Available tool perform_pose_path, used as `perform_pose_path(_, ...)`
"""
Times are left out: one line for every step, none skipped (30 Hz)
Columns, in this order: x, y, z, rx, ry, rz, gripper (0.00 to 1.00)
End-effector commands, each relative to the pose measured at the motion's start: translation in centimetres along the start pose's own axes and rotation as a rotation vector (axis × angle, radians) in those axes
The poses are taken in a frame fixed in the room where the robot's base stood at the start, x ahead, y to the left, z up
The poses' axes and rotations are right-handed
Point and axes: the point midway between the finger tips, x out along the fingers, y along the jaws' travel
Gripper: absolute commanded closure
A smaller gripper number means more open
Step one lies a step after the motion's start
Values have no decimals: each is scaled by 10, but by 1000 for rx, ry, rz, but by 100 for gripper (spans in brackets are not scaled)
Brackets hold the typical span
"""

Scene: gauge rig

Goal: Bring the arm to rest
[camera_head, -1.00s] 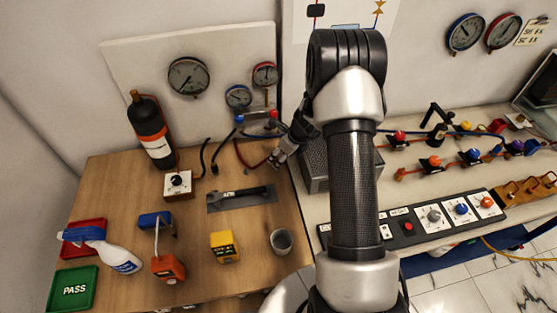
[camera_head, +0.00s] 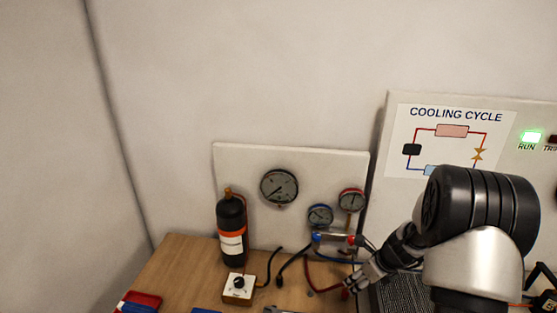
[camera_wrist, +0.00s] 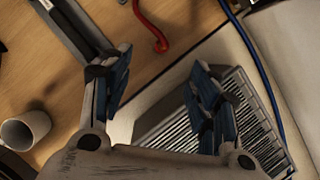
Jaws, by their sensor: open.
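My gripper (camera_head: 354,285) is at the lower right in the head view, beside the manifold's hoses and next to the dark grille-topped box (camera_head: 398,296). In the wrist view my gripper (camera_wrist: 158,78) is open, its two blue-padded fingers apart with nothing between them. The grille box (camera_wrist: 258,122) lies below and behind the right finger. My dark and silver arm fills the lower right of the head view.
A red hose (camera_wrist: 150,28) and a blue hose (camera_wrist: 258,58) run near the fingers. A grey cup (camera_wrist: 27,130) stands at the left on the wooden bench. The manifold gauges (camera_head: 320,216), a black bottle (camera_head: 231,230) and a white knob box (camera_head: 238,289) are nearby.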

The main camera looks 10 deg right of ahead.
Motion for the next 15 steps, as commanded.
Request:
perform_pose_path(-9,5,7,-47,-7,-1,45)
perform_pose_path(-16,9,12,-88,-10,0,45)
perform_pose_path(-26,17,18,-157,-14,3,45)
perform_pose_path(-35,24,24,-216,-18,4,45)
perform_pose_path(-45,31,29,-282,-21,5,45)
perform_pose_path(-59,43,35,-378,-25,8,45)
perform_pose_path(-70,52,40,-453,-28,8,45)
perform_pose_path(-80,62,43,-529,-29,11,45)
perform_pose_path(-94,74,47,-630,-31,11,45)
perform_pose_path(-104,84,49,-703,-33,13,45)
perform_pose_path(-114,94,50,-777,-33,14,45)
perform_pose_path(-127,106,51,-876,-33,14,45)
perform_pose_path(-136,116,51,-949,-33,14,45)
perform_pose_path(-146,125,50,-1022,-32,14,45)
perform_pose_path(-158,137,49,-1120,-31,12,45)
